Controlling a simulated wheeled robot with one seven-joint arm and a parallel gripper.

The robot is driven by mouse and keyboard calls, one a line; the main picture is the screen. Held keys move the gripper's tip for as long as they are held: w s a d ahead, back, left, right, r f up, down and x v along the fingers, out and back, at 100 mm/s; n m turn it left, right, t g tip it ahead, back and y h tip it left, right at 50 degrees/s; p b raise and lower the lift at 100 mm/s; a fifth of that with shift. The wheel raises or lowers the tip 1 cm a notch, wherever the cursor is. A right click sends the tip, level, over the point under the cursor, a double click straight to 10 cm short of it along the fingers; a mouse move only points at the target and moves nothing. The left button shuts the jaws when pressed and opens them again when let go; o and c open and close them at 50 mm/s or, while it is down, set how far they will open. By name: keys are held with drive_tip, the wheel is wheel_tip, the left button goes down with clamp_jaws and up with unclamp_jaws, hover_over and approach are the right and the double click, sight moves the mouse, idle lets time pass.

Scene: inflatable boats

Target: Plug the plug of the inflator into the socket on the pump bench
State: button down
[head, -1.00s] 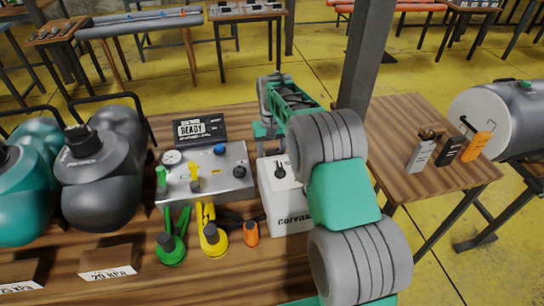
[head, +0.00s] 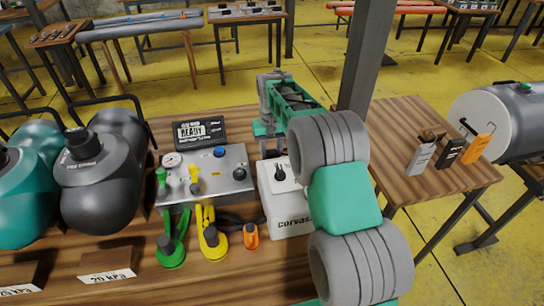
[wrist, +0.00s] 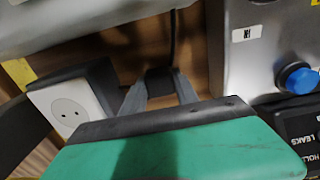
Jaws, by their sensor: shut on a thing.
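The inflator (head: 287,212) is a white box with a black knob, standing on the wooden pump bench (head: 225,280). In the wrist view my gripper (wrist: 159,80) has its grey fingers closed on a small dark plug (wrist: 158,73), with a thin dark cable running up from it. The white socket (wrist: 68,110), with two round holes and a dark housing, is left of the fingers, apart from the plug. In the head view my gripper (head: 266,140) is behind the inflator, its fingertips and the plug hidden or too small to tell. I cannot make out the socket there.
A grey metal control panel (head: 230,173) with a blue button and a READY display (head: 200,132) stands left of the gripper. Green (head: 172,250), yellow (head: 212,243) and orange (head: 250,236) fittings lie in front. A dark post (head: 366,55) rises behind my arm.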

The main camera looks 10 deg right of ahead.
sight(272, 152)
wheel_tip(272, 152, up, 8)
drive_tip(key=shift+r, duration=0.25)
drive_tip(key=shift+r, duration=0.1)
drive_tip(key=d+r+p, duration=0.4)
drive_tip(key=d+p, duration=0.4)
drive_tip(key=d, duration=0.4)
drive_tip(key=shift+r+p, duration=0.15)
drive_tip(key=shift+p, duration=0.15)
wheel_tip(272, 152, down, 6)
drive_tip(key=b, duration=0.4)
drive_tip(key=shift+r+b, duration=0.1)
drive_tip(key=shift+b, duration=0.2)
